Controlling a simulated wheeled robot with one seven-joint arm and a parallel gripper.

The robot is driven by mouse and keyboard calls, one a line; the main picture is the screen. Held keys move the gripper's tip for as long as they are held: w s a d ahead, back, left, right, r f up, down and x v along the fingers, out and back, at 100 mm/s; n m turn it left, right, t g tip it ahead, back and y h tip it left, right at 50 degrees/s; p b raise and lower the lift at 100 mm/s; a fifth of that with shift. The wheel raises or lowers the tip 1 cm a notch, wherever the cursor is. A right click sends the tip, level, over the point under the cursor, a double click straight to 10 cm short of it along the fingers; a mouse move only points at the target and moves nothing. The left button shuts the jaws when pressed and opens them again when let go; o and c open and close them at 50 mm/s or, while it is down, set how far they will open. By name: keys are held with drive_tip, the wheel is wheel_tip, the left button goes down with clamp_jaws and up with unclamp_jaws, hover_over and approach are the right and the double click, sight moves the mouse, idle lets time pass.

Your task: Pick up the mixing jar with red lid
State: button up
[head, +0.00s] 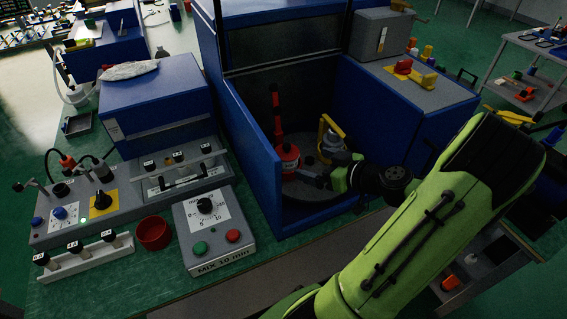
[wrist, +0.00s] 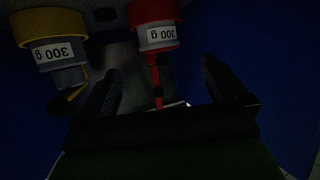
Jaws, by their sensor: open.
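The mixing jar with red lid (head: 289,158) stands inside the blue open-fronted enclosure in the head view. A thin red upright part rises behind it. In the wrist view the red jar (wrist: 155,36), labelled 300 g, is at the top, cut by the frame edge. My gripper (wrist: 161,68) is open and empty, its fingers spread. The red jar lies just beyond the fingertips, roughly in line with the gap; contact is not visible. In the head view my gripper (head: 323,179) is inside the enclosure, right of the red jar.
A similar jar with a yellow top (head: 331,137) stands close behind my gripper; it also shows upper left in the wrist view (wrist: 55,50). Blue enclosure walls (head: 252,150) hem in both sides. A grey control box (head: 213,228) and a red cup (head: 153,233) stand outside, left.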

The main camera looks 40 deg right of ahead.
sight(292, 156)
drive_tip(key=b+x, duration=0.1)
drive_tip(key=x, duration=1)
drive_tip(key=shift+w+f, duration=0.1)
drive_tip(key=shift+w, duration=0.25)
drive_tip(key=c, duration=1.2)
